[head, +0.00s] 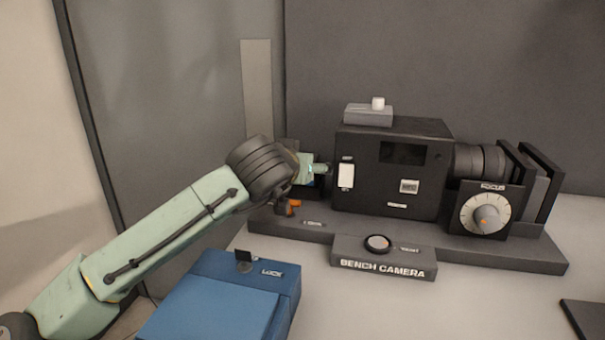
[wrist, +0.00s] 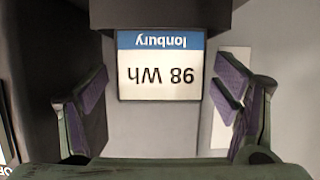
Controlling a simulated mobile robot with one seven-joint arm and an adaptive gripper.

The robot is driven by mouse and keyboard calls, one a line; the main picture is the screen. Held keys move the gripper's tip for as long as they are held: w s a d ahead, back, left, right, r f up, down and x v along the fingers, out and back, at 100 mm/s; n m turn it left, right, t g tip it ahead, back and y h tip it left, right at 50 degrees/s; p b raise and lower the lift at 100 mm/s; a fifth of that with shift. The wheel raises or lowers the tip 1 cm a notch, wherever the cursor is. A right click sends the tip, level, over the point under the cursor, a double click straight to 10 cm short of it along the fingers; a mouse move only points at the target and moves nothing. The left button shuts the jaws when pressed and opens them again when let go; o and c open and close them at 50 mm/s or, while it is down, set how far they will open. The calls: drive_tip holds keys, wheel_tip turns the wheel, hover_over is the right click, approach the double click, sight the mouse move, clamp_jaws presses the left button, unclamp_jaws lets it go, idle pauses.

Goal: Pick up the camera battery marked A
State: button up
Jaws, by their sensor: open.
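A label (wrist: 160,75) with a blue band and upside-down print, "lonbury" and "98 Wh", shows in the wrist view on what looks like a battery. No letter A is readable on it. My gripper (wrist: 165,98) is open, with purple-padded fingers to the left and right of the label and a gap on each side. I cannot tell how deep the fingers reach. In the head view my gripper (head: 314,168) is at the left end of the black bench camera (head: 375,185), and the battery there is mostly hidden.
A blue case (head: 225,285) marked "LOCK" stands front left, below my arm. The camera's grey base (head: 500,250) has a front plate (head: 380,262) reading "BENCH CAMERA". A focus dial (head: 485,215) is on the right. The pale table is clear at front centre.

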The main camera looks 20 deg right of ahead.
drive_tip(key=shift+c, duration=0.2)
drive_tip(key=shift+r, duration=0.1)
drive_tip(key=c, duration=1.7)
